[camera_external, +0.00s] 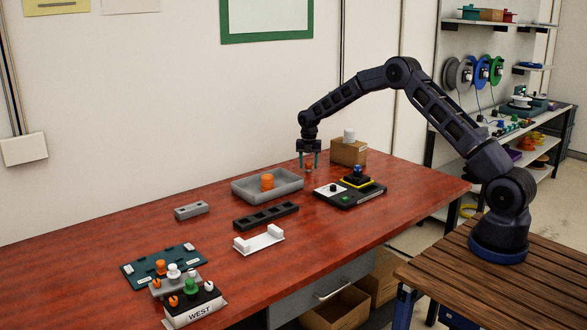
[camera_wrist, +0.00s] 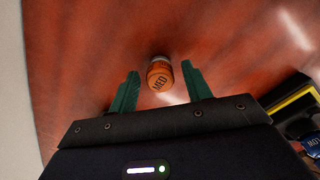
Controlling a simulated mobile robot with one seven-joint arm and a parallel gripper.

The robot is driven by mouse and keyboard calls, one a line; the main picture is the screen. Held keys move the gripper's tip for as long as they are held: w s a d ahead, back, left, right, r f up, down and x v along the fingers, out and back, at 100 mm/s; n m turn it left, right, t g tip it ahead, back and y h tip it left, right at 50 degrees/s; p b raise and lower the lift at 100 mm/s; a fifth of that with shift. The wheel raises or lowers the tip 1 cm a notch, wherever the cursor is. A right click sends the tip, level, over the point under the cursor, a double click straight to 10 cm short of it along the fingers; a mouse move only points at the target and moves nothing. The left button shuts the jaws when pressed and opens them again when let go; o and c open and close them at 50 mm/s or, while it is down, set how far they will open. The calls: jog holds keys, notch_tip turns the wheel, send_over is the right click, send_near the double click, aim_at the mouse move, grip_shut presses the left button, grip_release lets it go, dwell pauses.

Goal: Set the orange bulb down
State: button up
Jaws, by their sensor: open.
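An orange bulb marked "MED" (camera_wrist: 160,75) is in the wrist view, between and slightly beyond my two green fingertips, with gaps at both sides. In the external view a small orange bulb (camera_external: 308,165) shows between the fingers, low at the red table's back edge area. My gripper (camera_external: 309,167) points down there and is open; its fingers also show apart in the wrist view (camera_wrist: 160,70). The bulb appears to rest on the table, but its base is hard to make out.
A grey tray (camera_external: 290,188) holding an orange piece (camera_external: 267,182) stands left of my gripper. A cardboard box (camera_external: 348,152) with a white piece on top is close at the right. A black device (camera_external: 345,199) lies in front. Bare table (camera_external: 130,235) extends left.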

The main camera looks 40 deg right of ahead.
aim_at(309, 163)
notch_tip(309, 163, up, 11)
jog(key=s+d+r+m+t, duration=0.15)
jog(key=s+r+m, duration=0.55)
jog(key=s+r, duration=0.7)
jog(key=s+d+r+m+t, duration=0.15)
jog(key=s+r+m, duration=0.45)
jog(key=s+r, duration=0.8)
jog(key=s+d+f+m, duration=0.1)
jog(key=s+m, duration=0.3)
jog(key=s, duration=0.8)
jog(key=s+d+f+m+t, duration=0.1)
jog(key=s+f+m, duration=0.2)
jog(key=s, duration=0.9)
jog(key=s+d+f+m, duration=0.1)
jog(key=s+f+m, duration=0.1)
jog(key=s+m, duration=0.5)
jog(key=s, duration=0.5)
jog(key=shift+s+f+t, duration=0.15)
jog(key=shift+f+t, duration=0.05)
jog(key=shift+t, duration=0.1)
